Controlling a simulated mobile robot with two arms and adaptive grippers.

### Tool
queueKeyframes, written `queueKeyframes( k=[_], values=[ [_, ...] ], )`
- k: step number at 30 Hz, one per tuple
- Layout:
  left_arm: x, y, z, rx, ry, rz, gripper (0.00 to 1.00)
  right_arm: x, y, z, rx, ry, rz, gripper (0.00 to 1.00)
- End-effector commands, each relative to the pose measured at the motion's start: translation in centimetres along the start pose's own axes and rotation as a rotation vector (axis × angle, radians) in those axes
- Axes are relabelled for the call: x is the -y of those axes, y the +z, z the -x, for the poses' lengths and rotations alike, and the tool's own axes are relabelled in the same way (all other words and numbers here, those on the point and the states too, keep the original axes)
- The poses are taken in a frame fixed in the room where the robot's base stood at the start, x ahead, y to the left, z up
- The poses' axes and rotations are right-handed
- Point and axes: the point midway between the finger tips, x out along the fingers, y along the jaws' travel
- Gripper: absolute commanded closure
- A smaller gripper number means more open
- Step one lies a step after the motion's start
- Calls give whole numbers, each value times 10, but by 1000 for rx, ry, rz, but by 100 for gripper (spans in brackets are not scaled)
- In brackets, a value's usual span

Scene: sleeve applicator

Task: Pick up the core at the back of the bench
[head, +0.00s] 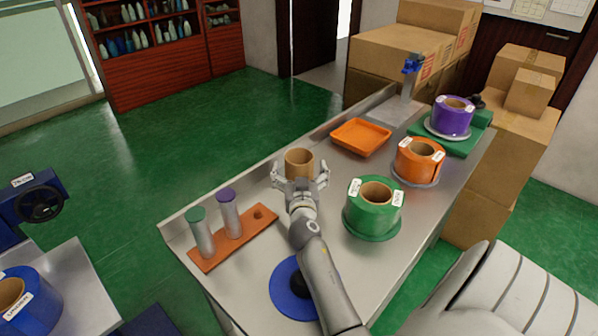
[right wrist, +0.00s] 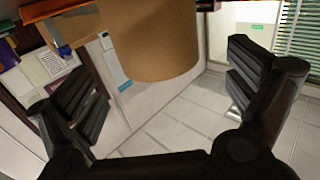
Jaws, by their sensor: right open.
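The core (head: 299,160) is a short, hollow brown cardboard tube at the back of the bench (head: 330,225), near its raised rear edge. It appears upright in the head view. My right gripper (head: 300,178) is open in front of it, with one finger toward each side. In the right wrist view the core (right wrist: 150,40) fills the top middle between the spread fingers of the gripper (right wrist: 163,88), with gaps on both sides. The core's lower part is hidden by the gripper in the head view. My left gripper is not in view.
An orange rack (head: 222,250) with green- and purple-topped tubes stands left of my right arm. An orange tray (head: 361,137) lies right of the core. Green (head: 368,222), orange (head: 420,160) and purple (head: 452,116) rolls line the right side. A blue disc (head: 283,290) lies by my forearm.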

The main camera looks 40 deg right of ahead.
Motion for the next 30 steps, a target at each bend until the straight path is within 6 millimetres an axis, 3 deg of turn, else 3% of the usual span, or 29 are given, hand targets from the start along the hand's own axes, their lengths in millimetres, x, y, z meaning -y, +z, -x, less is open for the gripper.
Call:
queueKeyframes(
  k=[7,15,23,30],
  values=[
    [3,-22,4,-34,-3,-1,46,0,-2,-21,-1,1,3,0],
    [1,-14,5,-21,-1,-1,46,0,-1,-50,-1,1,2,0],
    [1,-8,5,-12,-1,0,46,0,0,-53,0,1,0,0],
    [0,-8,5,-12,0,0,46,0,0,-53,0,1,1,29]
  ],
)
